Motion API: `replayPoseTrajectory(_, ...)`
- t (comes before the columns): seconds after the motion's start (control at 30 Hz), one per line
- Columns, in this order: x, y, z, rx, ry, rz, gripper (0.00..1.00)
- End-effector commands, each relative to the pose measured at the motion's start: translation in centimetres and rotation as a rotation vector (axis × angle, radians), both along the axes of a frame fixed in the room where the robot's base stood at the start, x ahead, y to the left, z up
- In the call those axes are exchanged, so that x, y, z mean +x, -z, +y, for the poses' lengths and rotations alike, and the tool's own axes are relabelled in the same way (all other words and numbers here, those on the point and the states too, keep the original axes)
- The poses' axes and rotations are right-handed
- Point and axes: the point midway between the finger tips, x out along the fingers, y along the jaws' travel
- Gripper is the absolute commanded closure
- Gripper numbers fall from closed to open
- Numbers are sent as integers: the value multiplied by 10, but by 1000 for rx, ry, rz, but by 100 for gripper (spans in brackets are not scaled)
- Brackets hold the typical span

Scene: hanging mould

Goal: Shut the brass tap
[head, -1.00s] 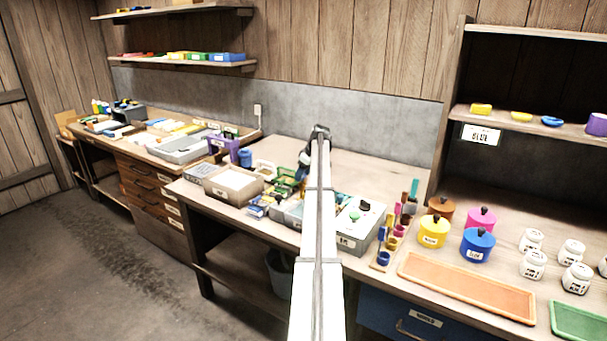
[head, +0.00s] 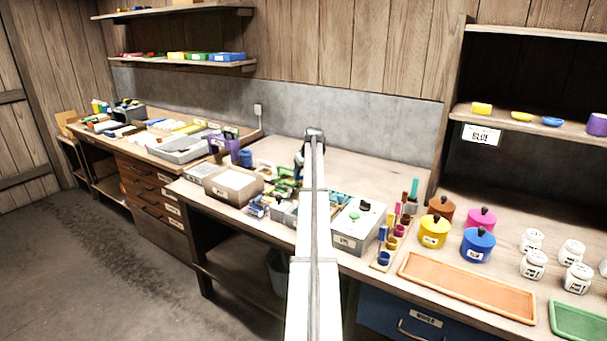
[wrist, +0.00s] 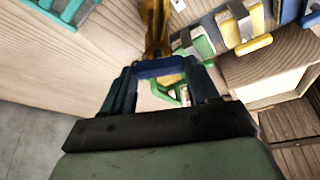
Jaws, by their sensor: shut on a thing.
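The brass tap (wrist: 154,28) shows at the top middle of the wrist view as a golden-brown upright part. A blue bar (wrist: 160,68) lies at its near end, between my fingertips; it looks like the tap's lever. My gripper (wrist: 163,72) has dark blue fingers on either side of this bar and is shut on it. How far the lever is turned I cannot tell. In the head view my own arm hides the tap and most of the gripper.
In the wrist view, a green frame (wrist: 168,92) lies close beyond the fingers, and clamps with yellow handles (wrist: 254,46) are at right. In the head view, a grey box with a green button (head: 355,224) stands right of my arm. The bench behind (head: 375,175) is clear.

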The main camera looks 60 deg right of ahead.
Motion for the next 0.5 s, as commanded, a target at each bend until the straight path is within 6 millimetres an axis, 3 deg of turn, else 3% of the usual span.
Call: replayPoseTrajectory(0.5,3,0,3,-2,487,1,71)
